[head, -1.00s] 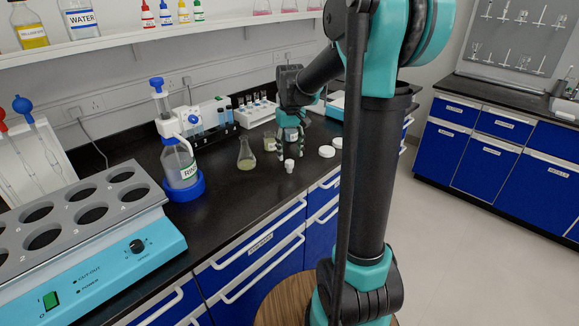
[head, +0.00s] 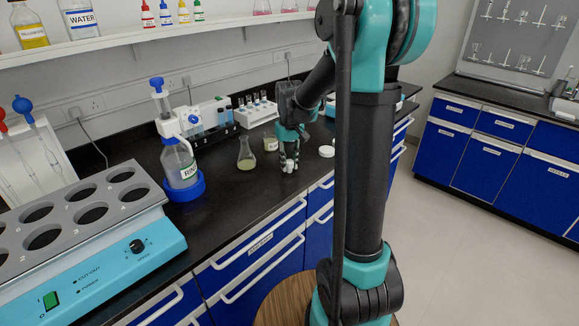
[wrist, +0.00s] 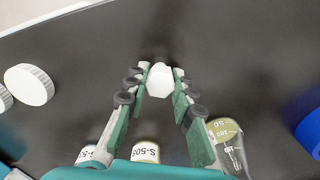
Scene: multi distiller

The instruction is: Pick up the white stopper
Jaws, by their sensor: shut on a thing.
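The white stopper (wrist: 160,79) is small and sits between the two fingertips of my gripper (wrist: 161,72) in the wrist view. The fingers have closed in on it from both sides, so my gripper is shut on it. In the head view my gripper (head: 289,158) points down close to the black bench top, and the stopper (head: 288,167) shows as a small white spot at the fingertips. I cannot tell whether the stopper still touches the bench.
A white lid (head: 326,151) lies right of my gripper. The bench front edge is close.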

